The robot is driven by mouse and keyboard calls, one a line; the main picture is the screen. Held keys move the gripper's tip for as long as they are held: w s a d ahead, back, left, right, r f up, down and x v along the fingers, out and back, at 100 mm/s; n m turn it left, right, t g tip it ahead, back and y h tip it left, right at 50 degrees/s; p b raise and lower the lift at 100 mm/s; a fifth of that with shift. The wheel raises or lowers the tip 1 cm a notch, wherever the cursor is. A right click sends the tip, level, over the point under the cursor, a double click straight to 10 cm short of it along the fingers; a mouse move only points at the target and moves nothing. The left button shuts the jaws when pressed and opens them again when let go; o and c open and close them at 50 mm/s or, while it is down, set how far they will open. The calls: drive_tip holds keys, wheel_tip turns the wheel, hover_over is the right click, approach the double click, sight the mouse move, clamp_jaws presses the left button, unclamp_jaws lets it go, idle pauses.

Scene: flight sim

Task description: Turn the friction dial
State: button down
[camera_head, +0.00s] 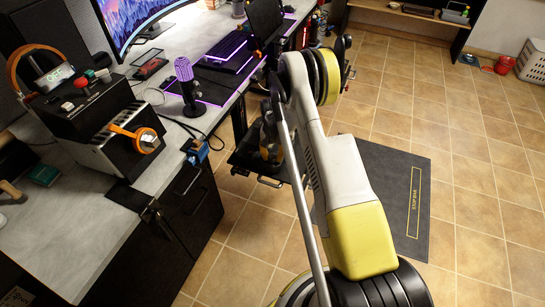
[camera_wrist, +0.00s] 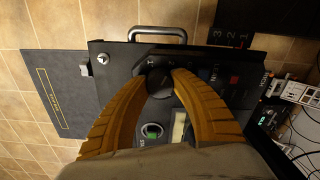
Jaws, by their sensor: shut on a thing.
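In the wrist view, a black round dial (camera_wrist: 158,84) sits on a dark control panel (camera_wrist: 113,62). My gripper (camera_wrist: 160,75) has two curved yellow fingers, one on each side of the dial, and is shut on it. I cannot read a label that marks it as the friction dial. In the head view the panel (camera_head: 243,161) shows low beside the desk, mostly behind my arm, and the dial is hidden.
On the panel are a metal handle (camera_wrist: 157,34), a green-lit round control (camera_wrist: 152,131) and a red button (camera_wrist: 234,79). A desk (camera_head: 95,235) with a microphone (camera_head: 187,85) stands to the left. A dark mat (camera_head: 385,190) lies on the tiled floor, clear to the right.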

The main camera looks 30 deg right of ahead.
drive_tip(key=shift+m, duration=0.7)
